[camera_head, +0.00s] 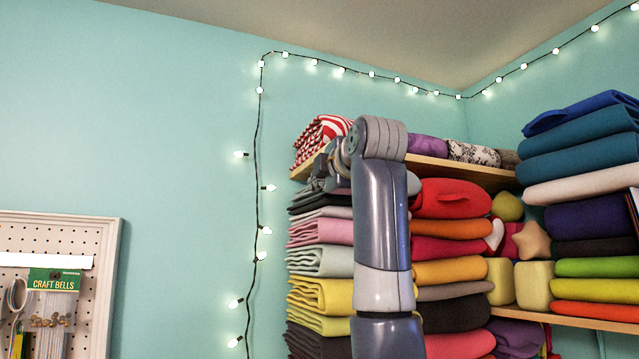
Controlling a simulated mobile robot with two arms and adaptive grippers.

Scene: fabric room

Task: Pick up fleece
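Folded fabrics are stacked on wooden shelves in the corner; I cannot tell which one is the fleece. The left stack has a grey-black top, then pink (320,231), pale grey-green (320,261) and yellow (320,295) folds. A red and white striped fabric (322,132) lies on the upper shelf. One of my arms, probably the right, rises in front of the stacks and bends away at the top. Grey parts near the left stack's top may be its gripper (326,174), but its fingers are unclear. My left gripper is out of view.
The upper shelf board (460,170) runs above the stacks. Red, orange and dark folds (455,270) stand right of my arm, with a star-shaped cushion (531,241) and yellow cubes (535,285). A pegboard (60,240) hangs at left; the wall between is clear except for string lights (265,188).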

